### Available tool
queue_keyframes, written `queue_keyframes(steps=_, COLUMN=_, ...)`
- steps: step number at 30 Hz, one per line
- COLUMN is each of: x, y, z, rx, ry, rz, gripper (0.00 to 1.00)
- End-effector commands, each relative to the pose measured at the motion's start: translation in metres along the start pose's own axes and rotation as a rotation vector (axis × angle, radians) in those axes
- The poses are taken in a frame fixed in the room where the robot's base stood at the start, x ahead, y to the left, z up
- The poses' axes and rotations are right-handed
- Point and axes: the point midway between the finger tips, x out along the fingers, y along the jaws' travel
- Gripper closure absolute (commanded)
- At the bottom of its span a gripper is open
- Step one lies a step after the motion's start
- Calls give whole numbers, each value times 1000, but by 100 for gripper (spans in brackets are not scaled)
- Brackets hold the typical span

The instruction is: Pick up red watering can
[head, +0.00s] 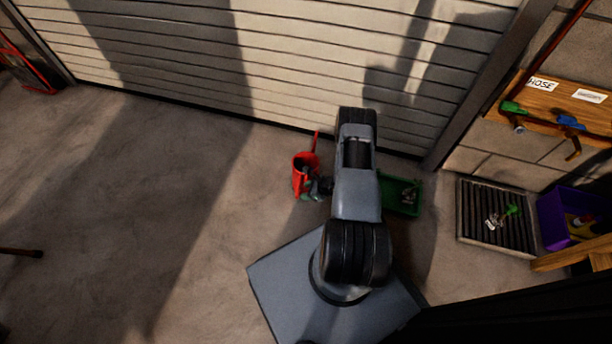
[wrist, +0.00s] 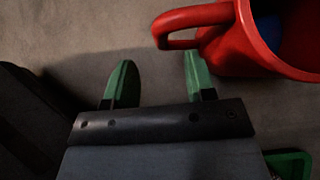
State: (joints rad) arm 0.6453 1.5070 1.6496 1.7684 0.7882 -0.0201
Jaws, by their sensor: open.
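The red watering can (head: 304,164) stands on the concrete floor in front of the roller door, left of my arm in the head view. In the wrist view the red watering can (wrist: 232,52) is at the upper right, with its looped handle pointing left and something blue inside its opening. My gripper (wrist: 156,82) is open, with its two green fingertips apart and bare floor between them. The right fingertip is just below the can's handle; I cannot tell whether they touch. In the head view my gripper (head: 314,186) is small and partly hidden, close to the can's lower side.
A green tray (head: 402,208) with small items sits right of my arm; its edge (wrist: 290,162) shows in the wrist view. Farther right are a slatted grate (head: 478,232), a purple bin (head: 553,222) and a wooden hose rack (head: 545,98).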

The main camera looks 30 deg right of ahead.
Motion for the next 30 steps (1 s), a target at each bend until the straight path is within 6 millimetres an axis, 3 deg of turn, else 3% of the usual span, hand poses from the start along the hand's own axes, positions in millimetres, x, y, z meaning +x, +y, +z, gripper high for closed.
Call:
queue_keyframes(steps=13, x=48, y=-2, z=-2, rx=-3, ry=1, rz=1, gripper=50)
queue_keyframes(steps=21, x=51, y=-2, z=0, rx=-1, ry=0, rz=-2, gripper=50)
queue_keyframes(steps=30, x=50, y=-2, z=0, rx=-1, ry=0, rz=-1, gripper=78)
